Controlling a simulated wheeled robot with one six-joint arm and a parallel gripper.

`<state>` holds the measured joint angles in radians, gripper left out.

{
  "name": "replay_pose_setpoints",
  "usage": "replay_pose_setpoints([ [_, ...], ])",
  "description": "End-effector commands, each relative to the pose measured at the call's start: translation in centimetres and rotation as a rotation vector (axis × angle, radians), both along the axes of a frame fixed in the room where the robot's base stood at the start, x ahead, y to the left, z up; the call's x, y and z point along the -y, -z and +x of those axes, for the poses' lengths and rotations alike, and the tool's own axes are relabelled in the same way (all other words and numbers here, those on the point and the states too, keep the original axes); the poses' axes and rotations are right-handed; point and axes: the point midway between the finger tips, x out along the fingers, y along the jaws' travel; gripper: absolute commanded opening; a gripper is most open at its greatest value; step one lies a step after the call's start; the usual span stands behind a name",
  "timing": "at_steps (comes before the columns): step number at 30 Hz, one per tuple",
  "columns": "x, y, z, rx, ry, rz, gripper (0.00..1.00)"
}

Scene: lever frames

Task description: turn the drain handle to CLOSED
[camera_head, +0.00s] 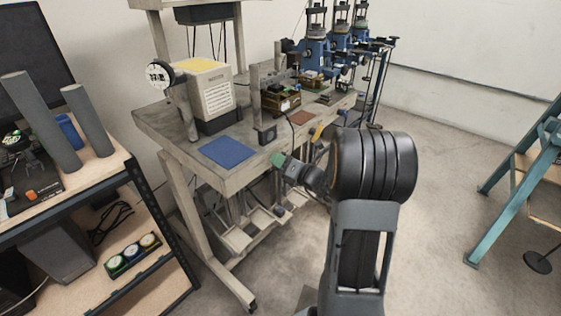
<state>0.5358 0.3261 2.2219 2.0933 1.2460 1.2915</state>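No part is clearly readable as the drain handle, and no CLOSED mark can be read. A small yellow piece (317,133), perhaps a handle, shows at the front edge of the grey workbench (165,117), just left of my arm's large black joint. My gripper (281,161) is in front of the bench edge, to the left of and below the yellow piece and apart from it in the picture. Its end shows green, and its fingers are too small to tell open from shut. My arm hides part of the bench's right front.
The bench carries a blue mat (228,152), a beige box (205,92), a grey upright frame (256,95) and blue machines (318,52). A wooden shelf unit (112,172) stands left. A teal frame (508,190) stands right. The floor between is clear.

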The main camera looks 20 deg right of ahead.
Motion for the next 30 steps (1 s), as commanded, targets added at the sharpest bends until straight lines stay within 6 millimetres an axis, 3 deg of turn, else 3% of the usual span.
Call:
replay_pose_setpoints([
  [6,0.01,0.0,-0.02,0.0,0.0,0.0,0.04],
  [17,0.01,0.21,-0.02,0.033,-0.001,-0.071,0.04],
  [30,-0.02,0.47,-0.02,0.192,0.0,-0.418,0.04],
])
